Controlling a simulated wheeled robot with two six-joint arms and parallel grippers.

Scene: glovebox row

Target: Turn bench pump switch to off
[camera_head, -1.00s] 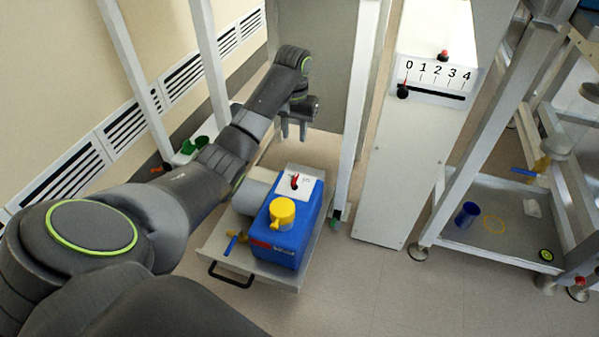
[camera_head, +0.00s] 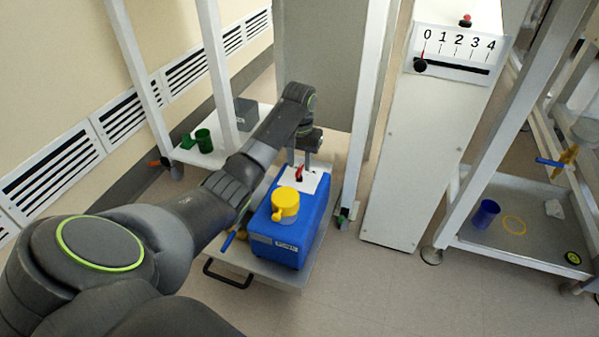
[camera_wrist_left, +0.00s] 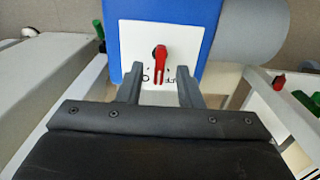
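The bench pump (camera_head: 290,235) is a blue box with a yellow cap on a low grey tray. Its white switch plate (camera_head: 318,181) with a red switch lever (camera_head: 299,174) is on top, at the far end. My left gripper (camera_head: 307,160) points down at this plate. In the left wrist view the red lever (camera_wrist_left: 160,62) shows between the two fingers of the left gripper (camera_wrist_left: 160,82), with a gap on each side. The fingers are apart and hold nothing. The lettering beside the lever is partly hidden and hard to read. My right gripper is not in view.
A white cabinet with a 0-to-4 slider scale (camera_head: 455,50) stands right of the pump. A white frame post (camera_head: 366,110) rises close beside my gripper. Green cups (camera_head: 203,140) stand on a shelf at left. A tray at right holds a blue cup (camera_head: 486,213).

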